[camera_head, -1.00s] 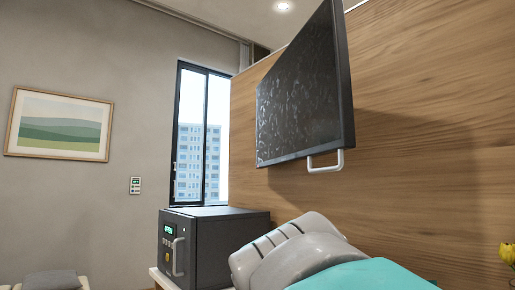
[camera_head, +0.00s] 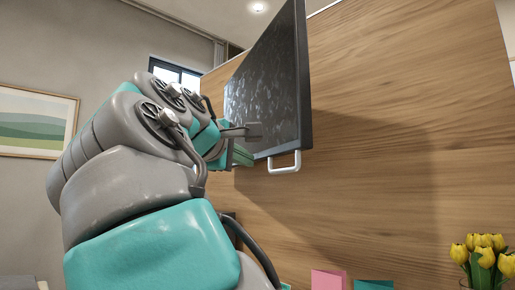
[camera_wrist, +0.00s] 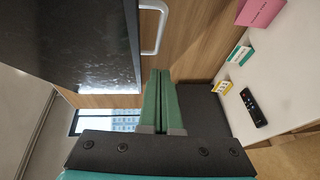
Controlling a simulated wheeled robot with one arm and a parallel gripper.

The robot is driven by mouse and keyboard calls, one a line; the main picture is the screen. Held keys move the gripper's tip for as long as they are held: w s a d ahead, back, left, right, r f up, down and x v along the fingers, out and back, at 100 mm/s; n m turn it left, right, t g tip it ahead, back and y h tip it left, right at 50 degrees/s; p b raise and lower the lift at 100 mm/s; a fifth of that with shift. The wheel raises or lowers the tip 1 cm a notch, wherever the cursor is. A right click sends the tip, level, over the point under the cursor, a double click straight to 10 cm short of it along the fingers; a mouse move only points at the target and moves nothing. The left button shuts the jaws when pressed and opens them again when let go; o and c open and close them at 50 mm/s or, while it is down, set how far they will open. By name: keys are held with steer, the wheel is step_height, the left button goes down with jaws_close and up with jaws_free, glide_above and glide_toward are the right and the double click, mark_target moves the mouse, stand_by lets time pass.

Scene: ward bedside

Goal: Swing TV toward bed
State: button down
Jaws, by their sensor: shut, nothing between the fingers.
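The dark TV (camera_head: 272,85) hangs in front of the wood wall panel, with its screen turned to the left in the head view. A white handle (camera_head: 286,165) sticks out below its lower edge. My gripper (camera_head: 242,157) is up beside the TV's lower edge, left of the handle. In the wrist view the green fingers (camera_wrist: 159,78) are together and empty. The TV (camera_wrist: 75,40) fills the upper left there, and the handle (camera_wrist: 155,28) shows beyond the fingertips, apart from them. My arm hides part of the window and the area below the TV in the head view.
A pale surface (camera_wrist: 285,75) at the right of the wrist view holds a black remote (camera_wrist: 253,107), small cards and a pink card (camera_wrist: 260,10). Yellow tulips (camera_head: 484,250) stand at the lower right of the head view. The wood panel (camera_head: 400,110) is bare right of the TV.

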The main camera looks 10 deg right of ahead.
steer(key=shift+t, duration=0.6)
steer(key=shift+s+a+r, duration=0.25)
steer(key=shift+r, duration=0.4)
steer(key=shift+s+a+r, duration=0.2)
steer(key=shift+s+r, duration=0.05)
steer(key=shift+r, duration=0.4)
steer(key=shift+s+a+r, duration=0.25)
steer(key=shift+r, duration=0.4)
glide_toward(280, 148)
steer(key=w+a, duration=0.1)
steer(key=w, duration=0.3)
steer(key=shift+w+d+f, duration=0.1)
steer(key=shift+w+d, duration=0.1)
steer(key=shift+d, duration=0.8)
steer(key=shift+w+d+f, duration=0.1)
steer(key=shift+w+d, duration=0.1)
steer(key=shift+d, duration=0.8)
